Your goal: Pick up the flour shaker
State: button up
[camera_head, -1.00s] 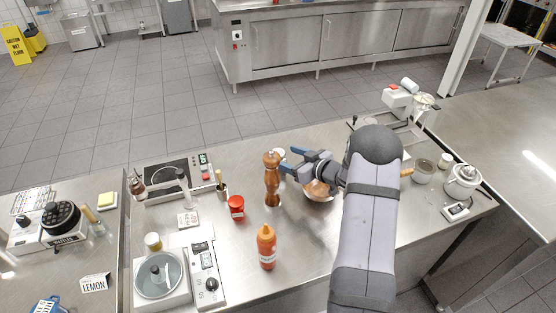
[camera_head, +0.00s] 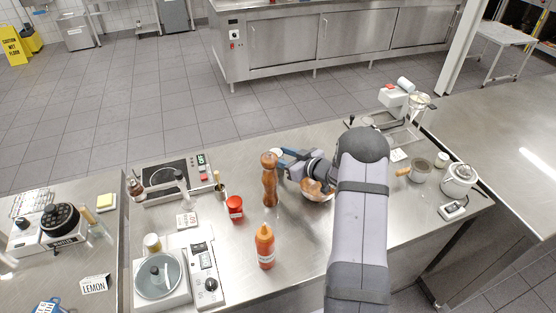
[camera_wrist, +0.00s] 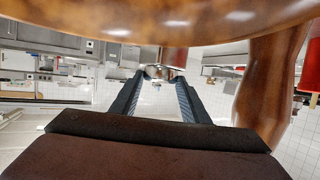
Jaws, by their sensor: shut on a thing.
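A small shaker with a pale metal top (camera_head: 277,152), which I take to be the flour shaker, stands just behind the tall wooden mill, mostly hidden by it and the fingers. In the wrist view its silver end (camera_wrist: 163,73) sits between the fingertips. My gripper (camera_head: 282,159) reaches in from the right, low over the counter, with its blue fingers on the shaker. In the wrist view my gripper (camera_wrist: 160,82) has a finger on each side of it. It is shut on the shaker. I cannot tell whether the shaker is clear of the counter.
The wooden mill (camera_head: 269,183) stands close left of the fingers. A copper bowl (camera_head: 317,191) is under my wrist. A red can (camera_head: 234,207) and an orange sauce bottle (camera_head: 265,247) stand nearer. A scale (camera_head: 165,278) is at front left. Bare counter lies around the sauce bottle.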

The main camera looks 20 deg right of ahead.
jog(key=shift+r, duration=0.15)
notch_tip(320, 180, up, 10)
jog(key=b, duration=0.2)
dwell(0.4)
